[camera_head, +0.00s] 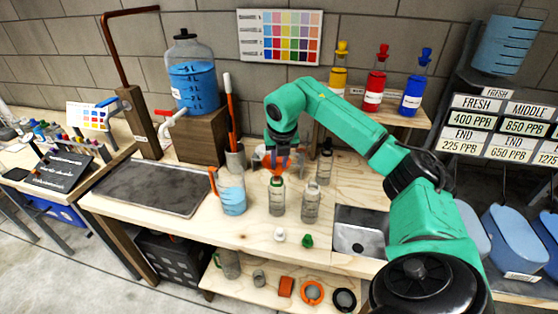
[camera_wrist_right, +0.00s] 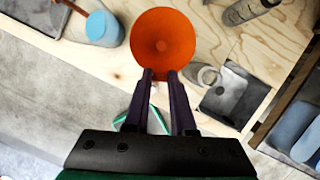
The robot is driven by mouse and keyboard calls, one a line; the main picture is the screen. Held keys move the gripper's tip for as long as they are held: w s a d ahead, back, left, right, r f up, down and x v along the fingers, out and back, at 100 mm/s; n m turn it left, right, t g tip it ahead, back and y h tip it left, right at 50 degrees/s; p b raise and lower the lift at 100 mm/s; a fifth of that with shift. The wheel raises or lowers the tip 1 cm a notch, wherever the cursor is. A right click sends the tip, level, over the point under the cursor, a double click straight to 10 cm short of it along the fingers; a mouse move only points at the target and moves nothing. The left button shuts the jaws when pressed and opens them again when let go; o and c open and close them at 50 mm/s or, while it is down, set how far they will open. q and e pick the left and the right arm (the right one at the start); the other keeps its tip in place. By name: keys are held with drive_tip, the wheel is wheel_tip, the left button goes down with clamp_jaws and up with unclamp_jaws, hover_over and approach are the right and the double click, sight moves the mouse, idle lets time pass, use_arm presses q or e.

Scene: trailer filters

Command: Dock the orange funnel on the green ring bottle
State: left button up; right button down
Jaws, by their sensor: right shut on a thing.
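The orange funnel (camera_wrist_right: 163,40) fills the top middle of the right wrist view, its wide mouth facing the camera. My right gripper (camera_wrist_right: 160,74) is shut on the near side of the funnel. In the head view the gripper (camera_head: 278,160) points down over the workbench, with orange funnel (camera_head: 277,172) showing just below it. The green ring bottle (camera_head: 277,198) stands upright directly under the funnel in the head view. I cannot tell whether the funnel's spout is in the bottle's neck or above it. My left gripper is not in view.
A clear bottle (camera_head: 310,203) stands close to the right, a darker one (camera_head: 324,165) behind. A pitcher of blue liquid (camera_head: 232,192) is at left. White (camera_head: 279,234) and green (camera_head: 307,241) caps lie in front. A sink (camera_head: 358,238) is at right.

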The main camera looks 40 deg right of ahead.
drive_tip(key=shift+f, duration=0.3)
drive_tip(key=c, duration=1)
unclamp_jaws()
drive_tip(key=shift+r, duration=0.15)
drive_tip(key=p+v, duration=0.6)
drive_tip(key=v, duration=0.5)
drive_tip(key=shift+p, duration=0.3)
